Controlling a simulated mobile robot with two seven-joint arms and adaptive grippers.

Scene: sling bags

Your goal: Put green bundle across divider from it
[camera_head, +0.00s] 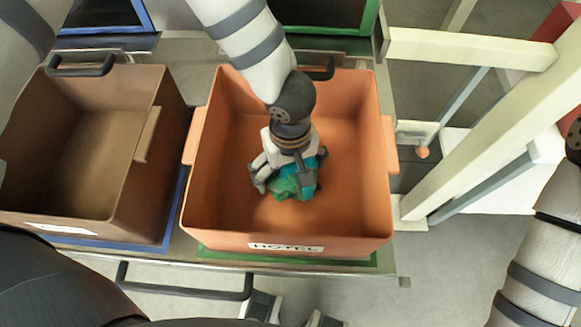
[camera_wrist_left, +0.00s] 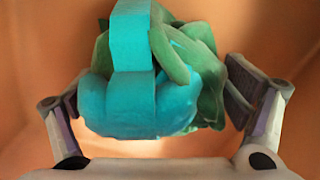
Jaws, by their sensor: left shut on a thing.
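The green bundle (camera_head: 293,188), green and teal with a teal band, is inside the orange bin (camera_head: 218,225) marked HOTEL. My left gripper (camera_head: 285,180) reaches down into this bin and is shut on the bundle, a finger on each side. In the left wrist view the bundle (camera_wrist_left: 205,85) sits between the two fingers, with orange bin walls behind it. I cannot tell whether the bundle touches the bin floor. No divider stands out inside the bin. My right arm shows at the right edge, but its gripper is out of view.
An empty brown bin (camera_head: 75,170) stands left of the orange bin, with a narrow gap between them. Cream beams (camera_head: 500,115) stand at the right. Dark panels with blue and green edges are at the back. The orange bin's walls surround my left gripper.

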